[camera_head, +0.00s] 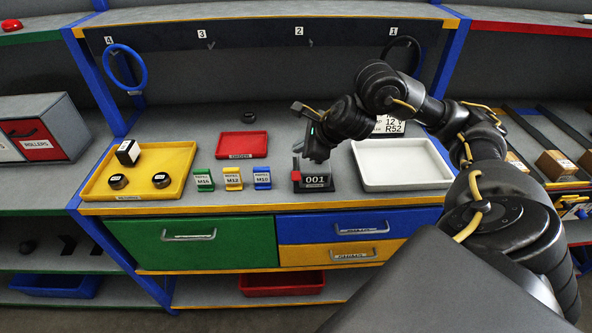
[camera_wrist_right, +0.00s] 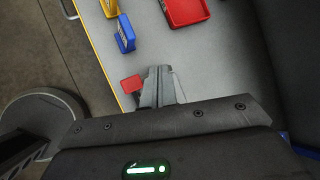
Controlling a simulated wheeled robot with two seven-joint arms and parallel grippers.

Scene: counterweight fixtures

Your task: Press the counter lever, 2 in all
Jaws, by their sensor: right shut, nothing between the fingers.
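The counter (camera_head: 316,181) is a dark box on the workbench, and its display reads 001. Its red lever (camera_head: 296,167) stands at the box's left side. In the right wrist view the red lever (camera_wrist_right: 131,84) shows just left of the fingertips. My right gripper (camera_head: 318,155) is shut and empty, above and just behind the counter. In the wrist view its closed fingers (camera_wrist_right: 160,76) point at the grey bench top. I cannot tell whether the fingers touch the lever. My left gripper is not in view.
Green, yellow and blue labelled holders (camera_head: 233,179) stand left of the counter. A white tray (camera_head: 402,177) lies to its right, and a red tray (camera_head: 242,145) lies behind. A yellow tray (camera_head: 139,187) with several dark parts is at the left.

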